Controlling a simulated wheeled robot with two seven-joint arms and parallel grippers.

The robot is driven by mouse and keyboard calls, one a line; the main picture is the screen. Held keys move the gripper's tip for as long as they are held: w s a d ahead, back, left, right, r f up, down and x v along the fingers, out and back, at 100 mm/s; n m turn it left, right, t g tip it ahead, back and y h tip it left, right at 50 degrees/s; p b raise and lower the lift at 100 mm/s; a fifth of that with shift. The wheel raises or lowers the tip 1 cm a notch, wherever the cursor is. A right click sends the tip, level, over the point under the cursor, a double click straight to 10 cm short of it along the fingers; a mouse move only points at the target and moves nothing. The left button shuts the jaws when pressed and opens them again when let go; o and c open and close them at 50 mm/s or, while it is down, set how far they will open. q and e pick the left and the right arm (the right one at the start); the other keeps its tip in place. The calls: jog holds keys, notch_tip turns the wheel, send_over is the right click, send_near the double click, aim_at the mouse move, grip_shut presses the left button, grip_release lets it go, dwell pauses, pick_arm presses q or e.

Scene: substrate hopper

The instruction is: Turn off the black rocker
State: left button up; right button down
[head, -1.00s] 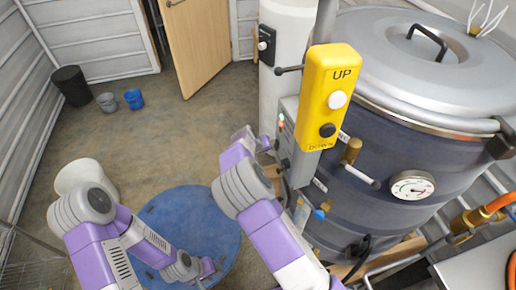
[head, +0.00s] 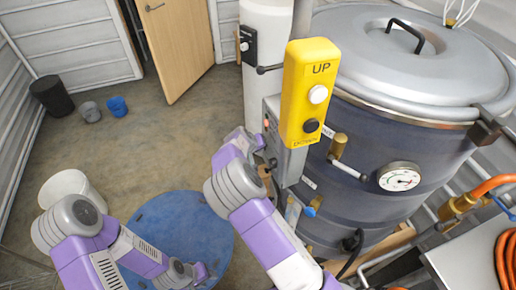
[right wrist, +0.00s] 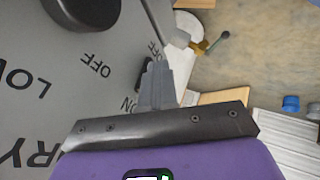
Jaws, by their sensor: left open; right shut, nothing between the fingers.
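The grey control box (head: 291,163) stands beside the dark drum, partly behind the yellow pendant. My right gripper (head: 262,143) is at the left face of this box. In the right wrist view the box's grey panel (right wrist: 45,80) carries OFF and ON lettering and a black round knob (right wrist: 85,10). My right gripper's fingers (right wrist: 155,85) are shut and empty, close over the panel near an OFF and an ON label. My left gripper (head: 203,275) is open and empty, low over the blue disc.
The yellow UP/DOWN pendant (head: 309,85) hangs close to my right arm. The large lidded drum (head: 385,150) with a gauge (head: 399,177) fills the right side. A white cylinder (head: 268,85) stands behind the box.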

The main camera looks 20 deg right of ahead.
jog(key=shift+r, duration=0.1)
jog(key=shift+r+p, duration=0.4)
jog(key=shift+r, duration=0.4)
jog(key=a+f+v, duration=0.1)
jog(key=a+v, duration=0.1)
jog(key=v, duration=1)
jog(key=shift+a+p, duration=0.25)
jog(key=shift+p, duration=0.1)
jog(key=shift+w, duration=0.15)
